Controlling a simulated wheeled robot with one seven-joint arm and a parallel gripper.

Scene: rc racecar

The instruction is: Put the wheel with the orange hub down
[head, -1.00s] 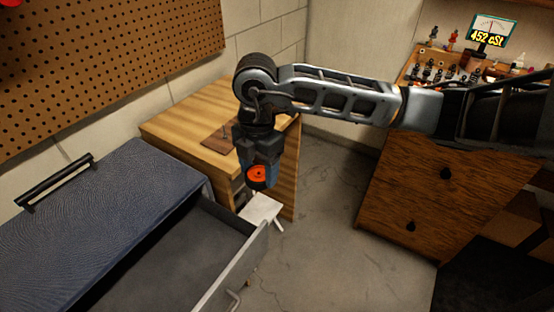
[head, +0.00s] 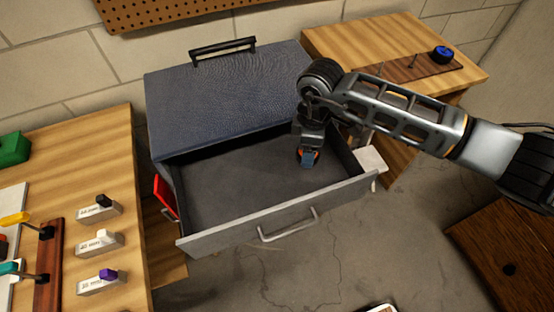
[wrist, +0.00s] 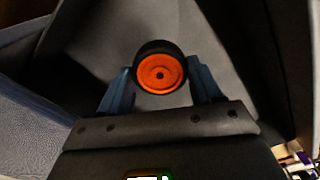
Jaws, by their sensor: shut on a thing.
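The wheel with the orange hub (wrist: 160,72) has a black tyre and sits between the two blue fingers of my gripper (wrist: 160,90) in the wrist view. My gripper is shut on it. In the head view my gripper (head: 308,158) points down over the right part of the open drawer (head: 240,185). Only a sliver of orange shows at its tip there; the fingers hide most of the wheel. I cannot tell whether the wheel touches the drawer floor.
The drawer belongs to a blue cabinet (head: 225,95). The drawer's floor looks empty. A wooden table (head: 440,45) at the back right bears a peg board with a blue wheel (head: 443,54). A workbench (head: 95,150) with several small labelled blocks stands at the left.

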